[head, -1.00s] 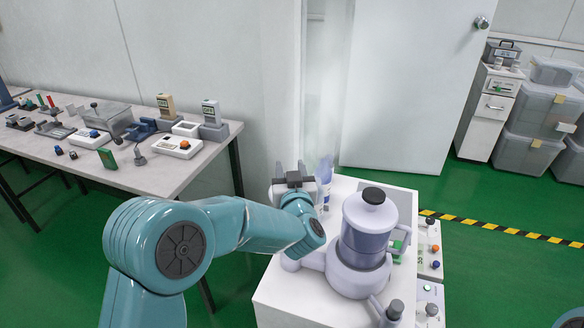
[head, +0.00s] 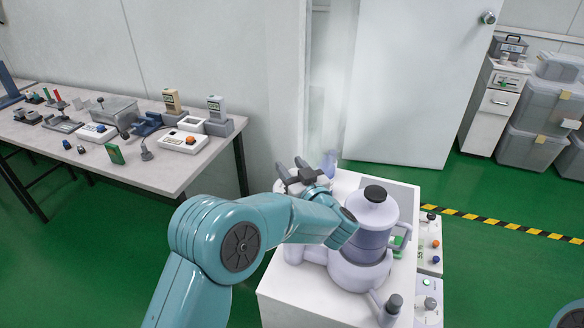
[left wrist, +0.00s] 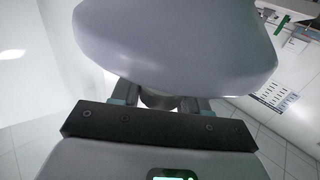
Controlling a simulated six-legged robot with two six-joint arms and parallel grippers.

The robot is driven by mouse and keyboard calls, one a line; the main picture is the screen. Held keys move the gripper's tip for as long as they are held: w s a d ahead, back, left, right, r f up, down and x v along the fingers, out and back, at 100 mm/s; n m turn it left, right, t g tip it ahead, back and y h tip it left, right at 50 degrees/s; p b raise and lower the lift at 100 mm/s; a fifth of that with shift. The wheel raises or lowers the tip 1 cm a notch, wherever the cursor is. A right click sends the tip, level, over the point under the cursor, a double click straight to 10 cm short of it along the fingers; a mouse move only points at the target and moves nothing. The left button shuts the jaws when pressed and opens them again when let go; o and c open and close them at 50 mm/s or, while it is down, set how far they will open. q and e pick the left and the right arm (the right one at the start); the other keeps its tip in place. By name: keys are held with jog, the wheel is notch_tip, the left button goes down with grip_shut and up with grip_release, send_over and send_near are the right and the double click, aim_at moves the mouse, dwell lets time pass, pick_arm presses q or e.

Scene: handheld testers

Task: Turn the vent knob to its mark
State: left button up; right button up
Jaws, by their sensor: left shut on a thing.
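My left gripper (head: 304,180) is at the back left edge of a white cabinet, shut on a pale lavender-grey thing. That thing's rounded body (left wrist: 178,45) fills the top of the left wrist view, and a bluish, see-through tip (head: 328,162) shows beyond the gripper in the head view. Small knobs show on the white panels at the cabinet's right: a grey knob (head: 430,304) and an orange knob (head: 435,243). I cannot tell which knob is the vent knob, and I see no clear mark. My right gripper is out of view.
A lavender-grey jar (head: 368,222) with a black lid knob stands on the white cabinet (head: 285,296), right of my left gripper. A bench (head: 160,178) with several small devices stands at left. Whitish haze hangs before the wall. Clear bins (head: 535,108) stand at right.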

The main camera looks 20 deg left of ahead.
pick_arm(q)
jog(key=o, duration=1)
jog(key=shift+c, duration=0.2)
jog(key=v, duration=1.6)
jog(key=shift+s+p, duration=0.15)
jog(key=shift+p, duration=0.2)
jog(key=shift+d, duration=0.1)
